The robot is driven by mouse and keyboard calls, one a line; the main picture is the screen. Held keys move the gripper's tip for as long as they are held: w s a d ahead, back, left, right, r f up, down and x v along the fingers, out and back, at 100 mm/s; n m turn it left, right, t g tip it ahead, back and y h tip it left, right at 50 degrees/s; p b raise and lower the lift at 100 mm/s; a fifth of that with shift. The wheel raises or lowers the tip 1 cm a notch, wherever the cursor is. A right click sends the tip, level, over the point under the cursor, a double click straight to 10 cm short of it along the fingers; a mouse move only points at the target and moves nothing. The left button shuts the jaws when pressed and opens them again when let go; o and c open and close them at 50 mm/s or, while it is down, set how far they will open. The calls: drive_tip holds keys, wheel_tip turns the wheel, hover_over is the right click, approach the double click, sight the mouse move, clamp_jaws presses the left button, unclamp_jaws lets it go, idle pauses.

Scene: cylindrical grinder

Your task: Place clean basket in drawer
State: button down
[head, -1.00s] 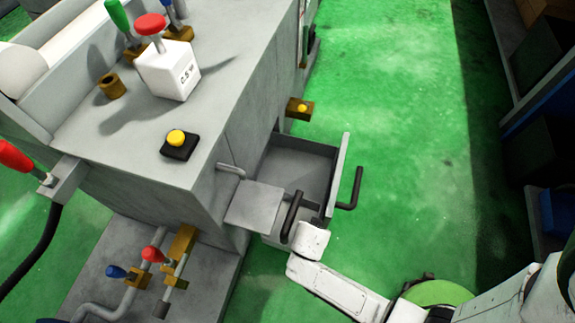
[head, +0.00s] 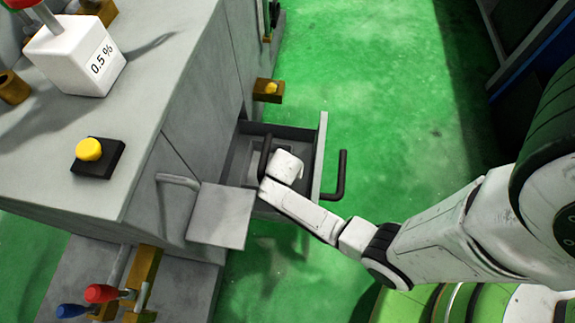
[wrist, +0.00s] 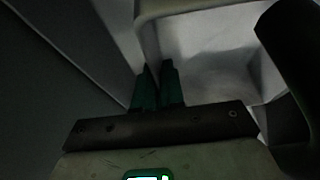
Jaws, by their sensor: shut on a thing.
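The grey drawer (head: 319,150) stands pulled out from the machine's side in the head view, its dark bar handle (head: 342,178) facing right. The basket, with its dark upright handle (head: 264,156), shows over or inside the drawer's left part. My arm's white end covers part of it, and whether it rests on the drawer floor cannot be told. In the wrist view, my gripper (wrist: 158,85) has its green fingers close together on the wall of the light grey basket (wrist: 205,75). The black handle (wrist: 285,45) rises at the right there.
A flat grey plate (head: 222,215) juts from the machine just in front of the drawer. The machine top holds a white box marked 0.5 % (head: 75,55) and a yellow button (head: 89,150). Green floor to the right is clear.

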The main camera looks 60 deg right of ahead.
drive_tip(key=shift+w+d+f+b, duration=0.2)
drive_tip(key=shift+d+f+b, duration=0.05)
drive_tip(key=shift+f+b, duration=0.15)
drive_tip(key=shift+w+d+f+b, duration=0.15)
drive_tip(key=shift+d+f+b, duration=0.1)
drive_tip(key=shift+f, duration=0.15)
wheel_tip(320, 180, down, 3)
drive_tip(key=b, duration=0.3)
drive_tip(key=shift+w, duration=0.1)
drive_tip(key=shift+f, duration=0.15)
drive_tip(key=c, duration=1.2)
unclamp_jaws()
drive_tip(key=shift+c, duration=0.2)
